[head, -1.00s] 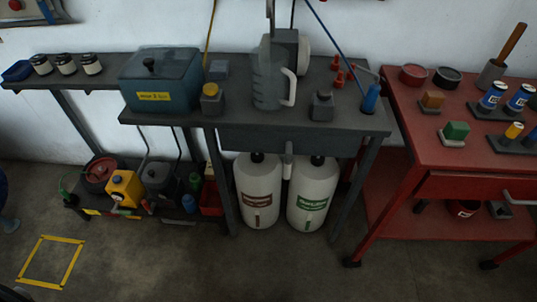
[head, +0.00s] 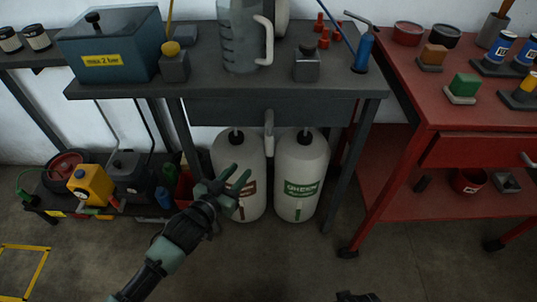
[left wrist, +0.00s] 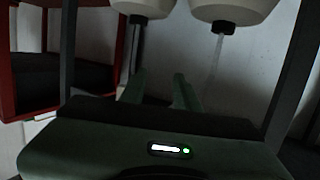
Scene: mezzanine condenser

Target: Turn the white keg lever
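Two white kegs stand side by side under the grey bench. The left keg (head: 238,150) has a brown label and the right keg (head: 300,165) a green one. A pale upright handle (head: 269,128) hangs at the bench front, above the gap between them; I cannot tell whether it is the lever. My left gripper (head: 238,178) is open and empty, in front of the left keg and partly covering its label. In the left wrist view, its two fingers (left wrist: 160,90) are apart, with both kegs upside down at the top. A dark part at the head view's bottom edge may be my right gripper.
The grey bench (head: 225,110) carries a blue-grey box (head: 110,45), a clear jug (head: 238,40) and small blocks. A low shelf with cans stands left. A red cart (head: 440,120) stands right. The floor before the kegs is open.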

